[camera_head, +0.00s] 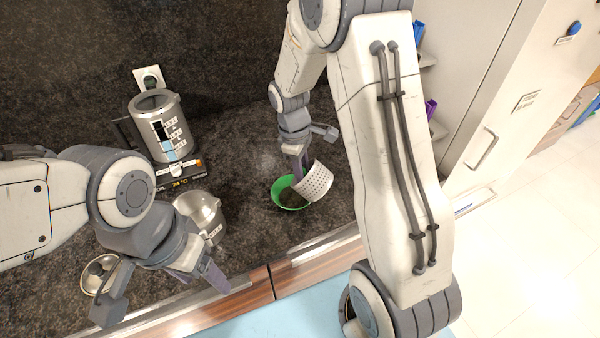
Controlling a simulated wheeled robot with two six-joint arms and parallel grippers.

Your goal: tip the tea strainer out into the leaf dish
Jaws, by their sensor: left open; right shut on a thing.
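The tea strainer (316,181) is a pale cylinder with small holes, tilted over the green leaf dish (280,190). My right gripper (299,175) is shut on the strainer and holds it from above. Dark matter shows inside the dish, below the strainer's lower edge; the strainer's mouth is not clearly seen. My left gripper (165,288) is open and empty near the counter's front edge, to the left of the dish.
A metal kettle (160,128) with a level window stands on its base at the back left. A steel pot (203,214) stands behind my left gripper, with a round lid (98,275) to its left. A cabinet (490,100) stands on the right.

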